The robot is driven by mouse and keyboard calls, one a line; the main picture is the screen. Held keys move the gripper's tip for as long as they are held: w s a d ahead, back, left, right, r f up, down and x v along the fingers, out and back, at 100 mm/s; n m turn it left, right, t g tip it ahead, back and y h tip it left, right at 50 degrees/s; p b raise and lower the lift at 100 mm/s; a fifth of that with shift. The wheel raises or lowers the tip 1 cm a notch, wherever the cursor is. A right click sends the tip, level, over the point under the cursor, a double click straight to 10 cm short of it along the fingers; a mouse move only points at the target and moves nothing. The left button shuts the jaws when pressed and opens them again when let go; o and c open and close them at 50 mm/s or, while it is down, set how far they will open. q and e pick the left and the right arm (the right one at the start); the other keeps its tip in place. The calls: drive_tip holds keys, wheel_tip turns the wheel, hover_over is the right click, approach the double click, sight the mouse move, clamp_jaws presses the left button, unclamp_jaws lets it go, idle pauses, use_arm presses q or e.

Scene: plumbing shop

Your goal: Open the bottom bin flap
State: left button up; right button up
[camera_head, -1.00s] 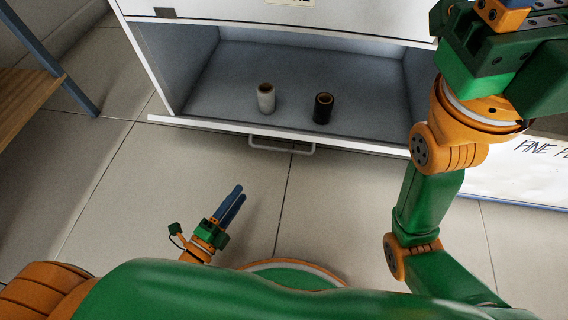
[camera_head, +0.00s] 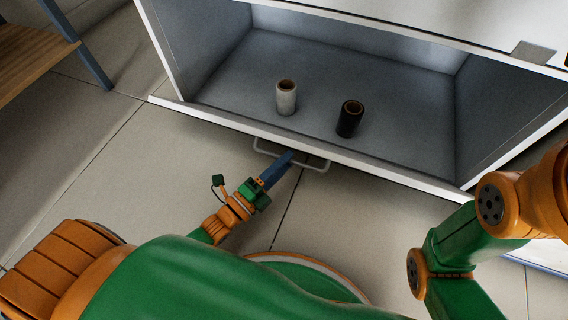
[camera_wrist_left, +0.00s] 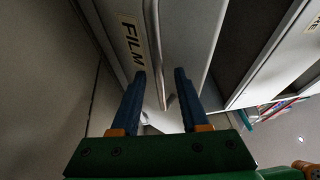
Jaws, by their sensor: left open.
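The white cabinet front edge (camera_head: 300,143) runs below an open compartment in the head view. A pale bar handle (camera_head: 318,166) sticks out just under this edge. My left gripper (camera_head: 289,157) is at the handle, its blue fingers over the bar's middle. In the left wrist view, the white panel (camera_wrist_left: 117,14) carries a "FILM" label (camera_wrist_left: 131,38) and the grey handle (camera_wrist_left: 177,40). My open left fingers (camera_wrist_left: 160,85) point toward the panel, with the handle's line running between them. Contact cannot be told. The panel's face is hidden from the head view.
A white roll (camera_head: 286,98) and a black roll (camera_head: 349,119) stand inside the open compartment (camera_head: 225,88). A wooden shelf with a blue post (camera_head: 88,62) stands at the far left. Tiled floor (camera_head: 110,165) lies clear in front. My right arm is at the right.

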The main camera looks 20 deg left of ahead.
use_arm(q)
clamp_jaws()
idle(1.3)
